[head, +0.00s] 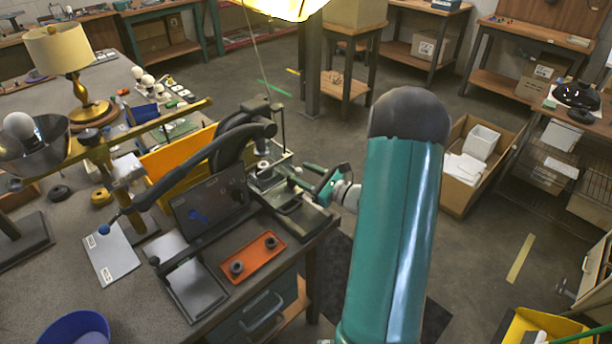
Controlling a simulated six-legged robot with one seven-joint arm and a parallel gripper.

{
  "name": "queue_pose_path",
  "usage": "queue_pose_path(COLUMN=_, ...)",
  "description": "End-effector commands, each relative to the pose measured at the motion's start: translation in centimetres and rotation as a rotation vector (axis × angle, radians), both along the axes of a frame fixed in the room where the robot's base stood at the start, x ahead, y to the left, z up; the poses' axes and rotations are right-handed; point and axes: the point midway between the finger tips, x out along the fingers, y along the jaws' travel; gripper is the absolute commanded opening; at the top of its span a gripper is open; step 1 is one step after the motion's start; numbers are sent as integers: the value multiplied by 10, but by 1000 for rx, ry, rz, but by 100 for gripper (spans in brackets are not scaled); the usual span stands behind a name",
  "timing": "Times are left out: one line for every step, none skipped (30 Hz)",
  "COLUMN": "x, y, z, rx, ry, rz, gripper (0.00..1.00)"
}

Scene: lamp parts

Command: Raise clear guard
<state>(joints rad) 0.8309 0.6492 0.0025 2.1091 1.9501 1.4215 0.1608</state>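A small bench fixture (262,172) with upright metal posts and a pale round part stands at the table's right edge in the head view. A clear guard cannot be made out with certainty against it, so its position is not readable. My teal arm crosses the right middle of the view, and its pale wrist shows left of the arm. My gripper (303,178) points left at the fixture's right side, very close to it. Its fingers are small and partly merge with the fixture, so their opening and any contact cannot be told.
A dark tilted screen (211,200) and an orange tray (252,257) with dark round parts sit left of and in front of the fixture. A yellow bin (177,157) stands behind the screen. A black lamp arm (190,172) spans above.

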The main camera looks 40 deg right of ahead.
Motion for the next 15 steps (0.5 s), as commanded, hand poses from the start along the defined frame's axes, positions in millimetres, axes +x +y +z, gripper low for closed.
queue_pose_path(x=0, y=0, z=0, rx=0, ry=0, rz=0, gripper=36)
queue_pose_path(x=0, y=0, z=0, rx=0, ry=0, rz=0, gripper=30)
queue_pose_path(x=0, y=0, z=0, rx=0, ry=0, rz=0, gripper=22)
queue_pose_path(x=0, y=0, z=0, rx=0, ry=0, rz=0, gripper=16)
queue_pose_path(x=0, y=0, z=0, rx=0, ry=0, rz=0, gripper=10)
queue_pose_path(x=0, y=0, z=0, rx=0, ry=0, rz=0, gripper=2)
queue_pose_path(x=0, y=0, z=0, rx=0, ry=0, rz=0, gripper=0)
queue_pose_path(x=0, y=0, z=0, rx=0, ry=0, rz=0, gripper=0)
queue_pose_path(x=0, y=0, z=0, rx=0, ry=0, rz=0, gripper=0)
queue_pose_path(x=0, y=0, z=0, rx=0, ry=0, rz=0, gripper=0)
queue_pose_path(x=0, y=0, z=0, rx=0, ry=0, rz=0, gripper=0)
queue_pose_path(x=0, y=0, z=2, rx=-1, ry=0, rz=0, gripper=0)
queue_pose_path(x=0, y=0, z=4, rx=-2, ry=-1, rz=0, gripper=0)
queue_pose_path(x=0, y=0, z=6, rx=-2, ry=-2, rz=0, gripper=0)
queue_pose_path(x=0, y=-1, z=11, rx=-3, ry=-2, rz=0, gripper=0)
